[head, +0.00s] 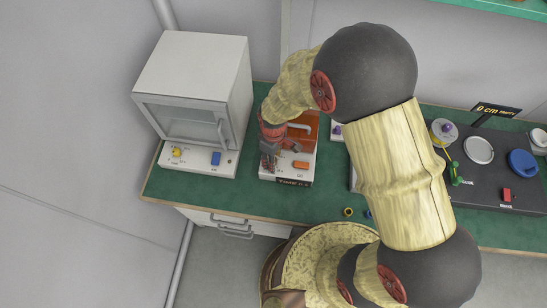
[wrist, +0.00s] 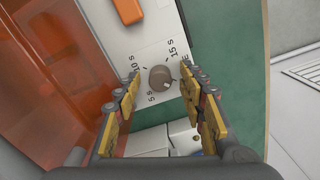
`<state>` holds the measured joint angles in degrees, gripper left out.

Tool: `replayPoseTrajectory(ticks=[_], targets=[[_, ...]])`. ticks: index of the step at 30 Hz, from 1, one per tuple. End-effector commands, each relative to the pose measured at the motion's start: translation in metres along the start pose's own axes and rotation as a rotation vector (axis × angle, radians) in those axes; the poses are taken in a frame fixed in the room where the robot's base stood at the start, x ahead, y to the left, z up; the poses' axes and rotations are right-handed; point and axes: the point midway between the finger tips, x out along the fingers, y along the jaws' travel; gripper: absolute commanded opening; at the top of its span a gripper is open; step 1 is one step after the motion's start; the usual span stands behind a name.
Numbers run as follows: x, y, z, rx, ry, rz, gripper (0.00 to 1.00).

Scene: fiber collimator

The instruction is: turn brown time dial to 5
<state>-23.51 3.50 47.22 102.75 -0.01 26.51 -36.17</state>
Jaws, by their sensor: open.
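The brown time dial (wrist: 160,78) is a small round knob on a white panel, in the wrist view. Printed marks 5 S, 10 S and 15 S surround it; I cannot surely tell which its pointer faces. My gripper (wrist: 161,86) is open, with one yellow-padded finger on each side of the dial; I cannot tell whether either touches it. In the head view my gripper (head: 269,157) is over the left front of the white device (head: 284,177) with the orange cover (head: 309,121). There the gripper hides the dial.
An orange switch (head: 301,164) sits right of my gripper on the same panel. A white cabinet (head: 197,82) with yellow and blue controls stands close on the left. Several items sit on a dark plate (head: 480,192) at the right. The green table (head: 225,197) is clear in front.

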Motion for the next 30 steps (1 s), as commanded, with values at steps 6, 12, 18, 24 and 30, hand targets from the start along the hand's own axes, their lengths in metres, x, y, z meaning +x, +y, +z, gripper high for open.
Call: replayPoseTrajectory(ticks=[6,12,18,24,30], targets=[[-0.0002,0.0,0.0,0.0,0.0,0.0,0.4],[-0.0003,-0.0001,0.0001,0.0,0.0,0.0,0.28],[-0.0003,-0.0001,0.0001,0.0,0.0,0.0,0.17],[-0.0003,-0.0001,0.0002,0.0,0.0,0.0,0.06],[-0.0003,-0.0002,0.0002,0.0,0.0,0.0,0.0]])
